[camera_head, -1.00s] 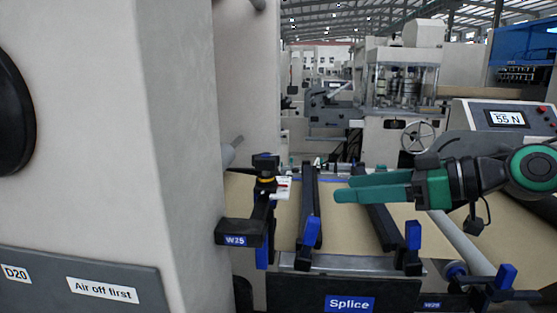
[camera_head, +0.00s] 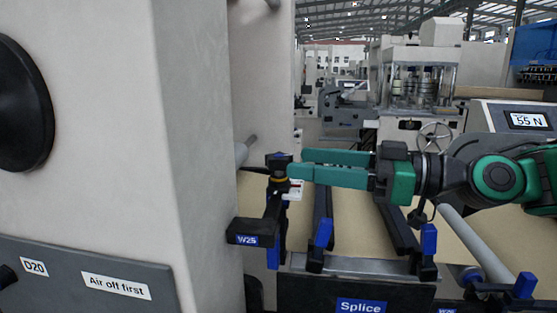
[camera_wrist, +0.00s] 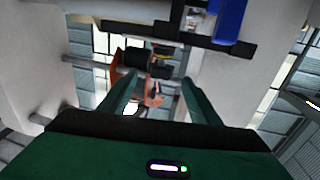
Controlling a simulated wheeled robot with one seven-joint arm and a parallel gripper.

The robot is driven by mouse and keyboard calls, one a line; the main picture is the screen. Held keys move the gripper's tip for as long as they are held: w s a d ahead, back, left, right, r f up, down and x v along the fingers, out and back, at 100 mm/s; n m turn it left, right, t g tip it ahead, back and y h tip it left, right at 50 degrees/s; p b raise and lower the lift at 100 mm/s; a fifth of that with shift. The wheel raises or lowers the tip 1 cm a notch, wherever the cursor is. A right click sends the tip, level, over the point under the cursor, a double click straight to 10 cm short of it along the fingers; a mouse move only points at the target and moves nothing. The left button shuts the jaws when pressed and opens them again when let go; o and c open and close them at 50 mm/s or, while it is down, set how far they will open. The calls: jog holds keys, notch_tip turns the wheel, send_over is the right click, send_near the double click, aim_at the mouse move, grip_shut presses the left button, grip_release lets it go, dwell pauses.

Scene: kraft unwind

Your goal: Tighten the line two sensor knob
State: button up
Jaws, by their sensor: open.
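A black knob (camera_head: 278,160) with a yellow ring below it stands on top of the black and blue sensor bracket (camera_head: 273,215), just left of my fingertips. No label naming it as line two is readable. My gripper (camera_head: 296,166) has two green fingers, parted and pointing left at about the height of the knob. Its fingertips are close to the knob; I cannot tell if they touch it. In the wrist view, dark parts with a yellow band (camera_wrist: 161,53) lie beyond the gap between the fingers (camera_wrist: 158,95). Nothing is seen held between them.
A large pale machine frame (camera_head: 190,130) fills the left side. A "W25" arm (camera_head: 247,232) sticks out below the bracket. Black bars (camera_head: 322,215) cross the brown paper web (camera_head: 365,235) above the "Splice" plate (camera_head: 360,290).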

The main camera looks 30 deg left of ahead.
aim_at(274, 156)
jog(key=a, duration=0.4)
jog(key=s+a, duration=0.1)
jog(key=a, duration=0.1)
jog(key=shift+a, duration=0.4)
jog(key=shift+c, duration=0.6)
jog(key=c, duration=0.9)
jog(key=shift+a, duration=0.15)
jog(key=shift+c, duration=0.2)
